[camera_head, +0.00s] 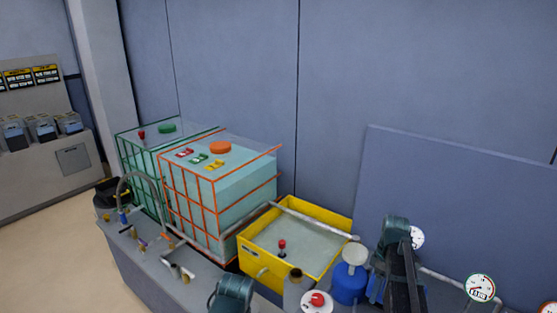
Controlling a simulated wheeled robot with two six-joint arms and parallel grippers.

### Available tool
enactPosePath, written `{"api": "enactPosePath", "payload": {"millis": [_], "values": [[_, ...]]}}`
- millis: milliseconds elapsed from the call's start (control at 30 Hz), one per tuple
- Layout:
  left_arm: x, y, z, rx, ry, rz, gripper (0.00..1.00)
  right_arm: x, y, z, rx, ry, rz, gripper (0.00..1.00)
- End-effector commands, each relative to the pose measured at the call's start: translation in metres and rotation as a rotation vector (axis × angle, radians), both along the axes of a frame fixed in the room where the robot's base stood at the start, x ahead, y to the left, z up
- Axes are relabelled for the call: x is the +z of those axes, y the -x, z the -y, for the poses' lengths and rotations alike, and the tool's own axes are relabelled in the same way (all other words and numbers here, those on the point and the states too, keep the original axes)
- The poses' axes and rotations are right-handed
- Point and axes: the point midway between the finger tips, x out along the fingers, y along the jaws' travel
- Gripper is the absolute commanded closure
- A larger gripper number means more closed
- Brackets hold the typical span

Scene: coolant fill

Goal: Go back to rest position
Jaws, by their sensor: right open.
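My right gripper (404,270) shows as a dark shape at the lower right, in front of the bench equipment. It is open, and I see nothing held in it. Its fingertips are hard to make out against the dark parts around it. My left gripper is not in view. A dark teal rounded part shows at the bottom edge, left of centre, and I cannot tell what it belongs to.
A yellow open tank (325,213) of pale liquid stands in the middle. Orange-framed (235,190) and green-framed (127,155) tanks stand to its left. A blue container (349,284), a red-topped white item (317,302) and a gauge (480,288) are close to my right gripper.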

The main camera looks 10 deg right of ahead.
Motion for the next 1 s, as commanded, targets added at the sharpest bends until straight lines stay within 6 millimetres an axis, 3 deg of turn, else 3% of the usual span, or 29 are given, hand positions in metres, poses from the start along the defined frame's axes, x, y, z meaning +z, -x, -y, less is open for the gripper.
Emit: {"api": "enactPosePath", "payload": {"millis": [33,300,500,700,1000], "values": [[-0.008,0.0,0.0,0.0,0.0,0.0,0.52,-0.008,0.005,-0.025,-0.01,0.016,-0.002,0.47],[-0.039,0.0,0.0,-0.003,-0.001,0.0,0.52,-0.041,0.042,-0.174,-0.192,0.153,0.012,0.47],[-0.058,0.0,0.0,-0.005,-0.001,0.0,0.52,-0.06,0.086,-0.254,-0.334,0.226,0.062,0.47],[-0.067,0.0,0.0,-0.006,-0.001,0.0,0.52,-0.069,0.117,-0.295,-0.432,0.255,0.105,0.47],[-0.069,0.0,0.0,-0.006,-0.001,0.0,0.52,-0.071,0.124,-0.306,-0.471,0.261,0.12,0.47]]}}
